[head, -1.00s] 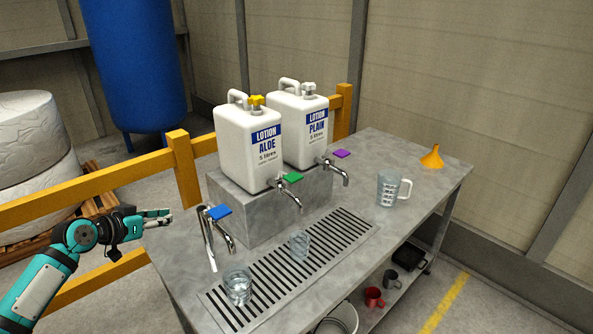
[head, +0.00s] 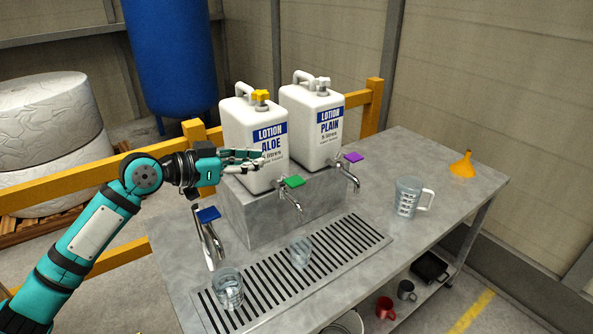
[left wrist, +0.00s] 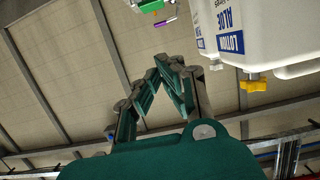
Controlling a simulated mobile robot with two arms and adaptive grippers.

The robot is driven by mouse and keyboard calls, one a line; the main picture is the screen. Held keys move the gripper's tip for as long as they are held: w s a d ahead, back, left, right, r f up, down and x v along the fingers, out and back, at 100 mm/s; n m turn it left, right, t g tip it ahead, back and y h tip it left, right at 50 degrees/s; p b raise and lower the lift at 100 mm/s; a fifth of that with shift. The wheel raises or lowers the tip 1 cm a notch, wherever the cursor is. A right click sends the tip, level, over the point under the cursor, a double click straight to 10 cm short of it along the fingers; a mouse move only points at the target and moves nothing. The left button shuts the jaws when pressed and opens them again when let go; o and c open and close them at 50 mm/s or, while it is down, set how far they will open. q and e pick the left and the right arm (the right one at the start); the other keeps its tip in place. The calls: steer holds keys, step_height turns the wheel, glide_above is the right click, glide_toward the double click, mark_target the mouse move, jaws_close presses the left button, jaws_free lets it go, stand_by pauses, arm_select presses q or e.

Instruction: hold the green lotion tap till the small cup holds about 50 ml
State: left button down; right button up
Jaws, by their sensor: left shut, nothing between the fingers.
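The green tap lever (head: 292,182) sits on the spout at the front of the white LOTION ALOE can (head: 240,145). It also shows at the top of the left wrist view (left wrist: 150,5). A small clear cup (head: 301,251) stands on the drip grate below and in front of the green tap; I cannot make out its level. Another clear cup (head: 228,288) with clear liquid stands nearer, at the grate's left end. My left gripper (head: 262,157) is shut and empty, in front of the aloe can, left of and above the green lever. My right gripper is not in view.
A blue-levered tap (head: 207,215) stands left of the green one. A purple lever (head: 353,157) is on the LOTION PLAIN can (head: 312,128). A measuring jug (head: 408,197) and orange funnel (head: 462,164) stand right. A yellow rail (head: 70,197) runs behind.

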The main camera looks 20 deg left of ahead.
arm_select(q)
steer(key=p, duration=0.5)
glide_above(290, 184)
step_height(290, 184, down, 2)
steer(key=shift+w+d, duration=0.1)
step_height(290, 184, down, 4)
steer(key=shift+r, duration=0.15)
steer(key=shift+f, duration=0.4)
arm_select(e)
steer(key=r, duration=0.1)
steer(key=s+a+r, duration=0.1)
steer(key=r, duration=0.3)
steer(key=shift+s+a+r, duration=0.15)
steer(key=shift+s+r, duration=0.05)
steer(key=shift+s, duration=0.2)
arm_select(q)
steer(key=shift+f, duration=0.1)
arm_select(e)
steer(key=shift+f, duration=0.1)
